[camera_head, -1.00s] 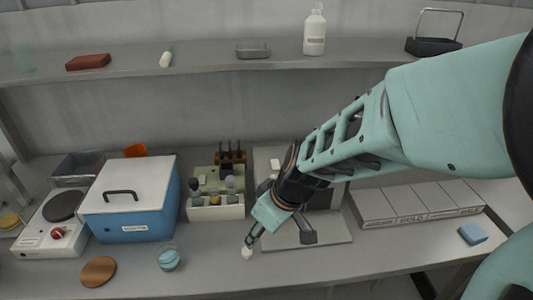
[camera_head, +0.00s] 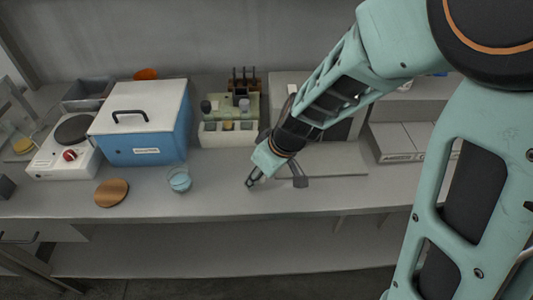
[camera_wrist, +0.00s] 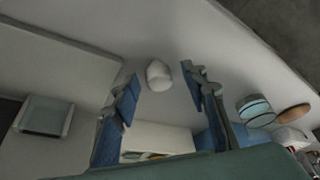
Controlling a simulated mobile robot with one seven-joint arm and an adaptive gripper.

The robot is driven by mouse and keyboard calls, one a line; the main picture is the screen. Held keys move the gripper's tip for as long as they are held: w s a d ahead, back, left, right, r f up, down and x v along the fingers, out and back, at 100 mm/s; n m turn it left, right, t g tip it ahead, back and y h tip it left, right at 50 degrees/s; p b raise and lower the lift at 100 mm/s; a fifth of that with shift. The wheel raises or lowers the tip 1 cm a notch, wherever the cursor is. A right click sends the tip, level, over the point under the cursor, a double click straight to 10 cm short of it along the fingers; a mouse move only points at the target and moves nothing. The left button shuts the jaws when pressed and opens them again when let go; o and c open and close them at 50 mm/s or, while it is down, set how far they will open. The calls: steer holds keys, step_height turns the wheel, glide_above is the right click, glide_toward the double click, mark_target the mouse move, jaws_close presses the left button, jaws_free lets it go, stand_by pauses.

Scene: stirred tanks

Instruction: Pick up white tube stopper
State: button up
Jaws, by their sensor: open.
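The white tube stopper (camera_wrist: 158,75) is a small rounded white piece lying on the grey bench. In the wrist view it shows in the gap between the two blue-padded fingers of my gripper (camera_wrist: 160,84), with space visible on both sides. In the head view my gripper (camera_head: 252,182) points down at the bench, near its front edge and right of the beaker. The stopper cannot be made out there, seemingly hidden by the fingers. My gripper is open and holds nothing. The wrist view does not show clearly how far the fingertips are above the bench.
A beaker with blue liquid (camera_head: 179,180) and a wooden disc (camera_head: 111,192) stand left of my gripper. Behind are a blue box with white lid (camera_head: 150,135), a white tube rack (camera_head: 228,138) and a hotplate (camera_head: 62,155). The bench front beside my gripper is clear.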

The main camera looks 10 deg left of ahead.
steer(key=shift+a+f, duration=0.1)
steer(key=shift+f, duration=0.2)
steer(key=shift+r, duration=0.1)
steer(key=c, duration=0.9)
steer(key=shift+o, duration=0.2)
